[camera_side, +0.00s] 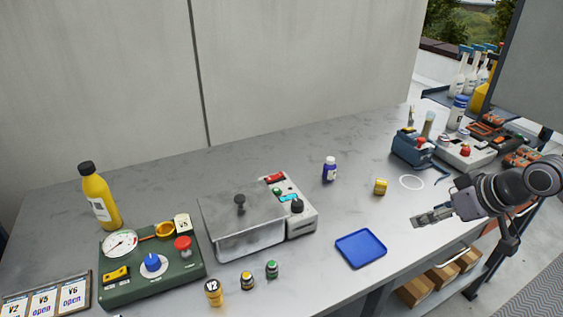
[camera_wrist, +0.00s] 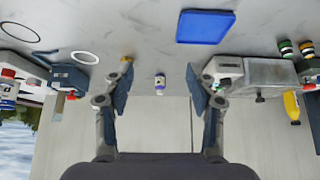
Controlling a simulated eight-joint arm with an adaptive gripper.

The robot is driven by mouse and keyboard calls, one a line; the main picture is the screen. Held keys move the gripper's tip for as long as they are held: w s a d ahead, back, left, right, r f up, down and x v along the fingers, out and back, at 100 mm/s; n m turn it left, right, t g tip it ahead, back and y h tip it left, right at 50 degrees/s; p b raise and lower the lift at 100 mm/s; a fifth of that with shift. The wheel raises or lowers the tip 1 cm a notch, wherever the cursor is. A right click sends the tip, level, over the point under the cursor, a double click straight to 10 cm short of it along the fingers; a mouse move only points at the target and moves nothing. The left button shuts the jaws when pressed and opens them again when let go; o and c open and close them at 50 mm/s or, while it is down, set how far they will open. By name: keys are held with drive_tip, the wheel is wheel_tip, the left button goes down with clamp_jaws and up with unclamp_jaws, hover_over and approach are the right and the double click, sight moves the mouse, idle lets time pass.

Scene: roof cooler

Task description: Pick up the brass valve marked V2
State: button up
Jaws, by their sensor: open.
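The brass valve marked V2 (camera_side: 213,292) stands upright near the front edge of the table in the side view, in front of the green control box. I cannot make it out in the wrist view. My gripper (camera_side: 432,216) is at the far right of the side view, well away from the valve, beyond the blue tray. In the wrist view my gripper (camera_wrist: 159,70) has its two fingers spread wide with nothing between them.
A black-and-yellow cylinder (camera_side: 247,281) and a green-topped one (camera_side: 272,269) stand right of the valve. The green control box (camera_side: 150,275) with knobs and the lidded metal bath (camera_side: 240,225) are behind. A blue tray (camera_side: 361,248) lies between valve and gripper.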

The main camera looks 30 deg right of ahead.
sight(212, 286)
drive_tip(key=w+a+f+n+t+y, duration=0.1)
drive_tip(key=w+a+n, duration=0.4)
drive_tip(key=a+n, duration=0.4)
drive_tip(key=w+a+f+n+t, duration=0.15)
drive_tip(key=w+a+n, duration=0.25)
drive_tip(key=a+n, duration=0.5)
drive_tip(key=s+a+f+n+y, duration=0.1)
drive_tip(key=s+a+n+y, duration=0.1)
drive_tip(key=a+n, duration=0.4)
drive_tip(key=s+a+f+n+t+y, duration=0.1)
drive_tip(key=s+a+n+y, duration=0.1)
drive_tip(key=a+n, duration=0.5)
drive_tip(key=s+a+f+n+t+y, duration=0.1)
drive_tip(key=s+a+n, duration=0.1)
drive_tip(key=a+n, duration=0.5)
drive_tip(key=shift+s+f+n+y, duration=0.15)
drive_tip(key=shift+s+n+y, duration=0.05)
drive_tip(key=shift+n, duration=0.75)
drive_tip(key=shift+s+f+n+y, duration=0.15)
drive_tip(key=shift+s+n+y, duration=0.05)
drive_tip(key=shift+n, duration=0.75)
drive_tip(key=x, duration=1)
drive_tip(key=shift+w+a, duration=0.15)
drive_tip(key=shift+w, duration=0.2)
clamp_jaws()
